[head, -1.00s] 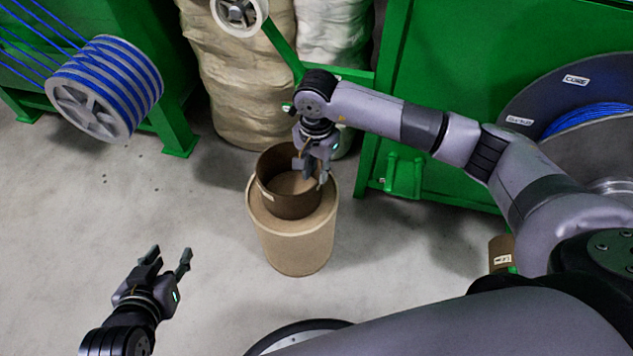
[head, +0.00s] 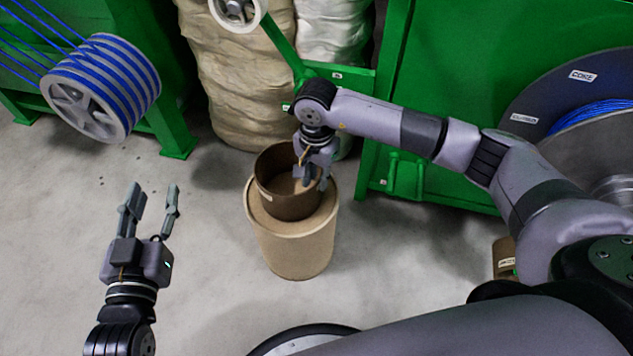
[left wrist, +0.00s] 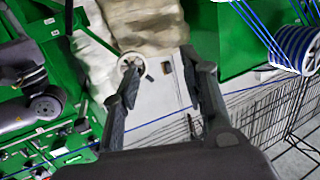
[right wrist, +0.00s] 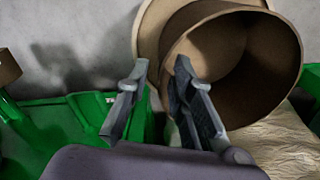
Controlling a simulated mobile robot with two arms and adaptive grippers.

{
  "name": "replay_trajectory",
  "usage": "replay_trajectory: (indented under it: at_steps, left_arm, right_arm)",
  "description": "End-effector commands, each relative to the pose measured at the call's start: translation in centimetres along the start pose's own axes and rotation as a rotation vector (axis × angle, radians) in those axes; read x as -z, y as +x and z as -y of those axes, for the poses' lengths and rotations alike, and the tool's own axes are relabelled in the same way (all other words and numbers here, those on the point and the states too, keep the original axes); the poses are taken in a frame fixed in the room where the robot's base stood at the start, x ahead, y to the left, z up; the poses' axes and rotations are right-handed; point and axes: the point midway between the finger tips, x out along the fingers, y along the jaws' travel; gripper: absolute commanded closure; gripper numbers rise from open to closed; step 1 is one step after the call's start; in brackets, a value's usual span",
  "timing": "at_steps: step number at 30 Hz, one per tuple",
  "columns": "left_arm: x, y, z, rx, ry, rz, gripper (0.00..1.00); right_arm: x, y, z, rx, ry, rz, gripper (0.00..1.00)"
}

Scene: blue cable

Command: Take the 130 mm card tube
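A wide, brown, open card tube (head: 287,204) stands upright on a tan drum (head: 296,246). A small label shows on its left side; I cannot read a size on it. My right gripper (head: 313,184) is over the right part of the tube's rim. In the right wrist view its fingers (right wrist: 160,75) are open, and the near wall of the tube (right wrist: 235,60) lies ahead, partly behind one finger; I cannot tell whether they touch. My left gripper (head: 153,194) is open and empty, left of the drum. It also shows open in the left wrist view (left wrist: 160,60).
A smaller brown labelled tube (head: 503,262) shows at right, partly hidden by my arm. A spool of blue cable (head: 100,90) is at left, a large reel (head: 560,105) at right. Green machine frames (head: 440,130) and wrapped sacks (head: 240,80) stand behind. The floor at left is clear.

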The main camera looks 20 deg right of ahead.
Motion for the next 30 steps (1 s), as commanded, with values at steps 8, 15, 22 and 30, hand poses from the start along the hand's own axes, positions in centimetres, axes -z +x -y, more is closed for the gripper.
replay_trajectory:
  at_steps: [8, 15, 22, 30]
  left_arm:
    - [3.2, 0.1, -0.5, -0.010, -0.004, -0.183, 0.60]
    - [5.5, -0.3, -0.8, -0.017, -0.007, -0.309, 0.60]
    - [6.5, -0.6, -0.9, -0.020, -0.009, -0.363, 0.60]
    - [6.6, -0.6, -0.9, -0.020, -0.009, -0.366, 0.60]
  right_arm:
    - [0.0, 1.1, 0.0, 0.000, 0.000, 0.000, 0.78]
    - [0.0, 1.6, 0.0, 0.001, 0.000, 0.000, 0.78]
    - [0.0, 1.8, 0.0, 0.001, 0.000, 0.000, 0.78]
    - [0.0, 1.8, 0.0, 0.001, 0.000, 0.000, 0.78]
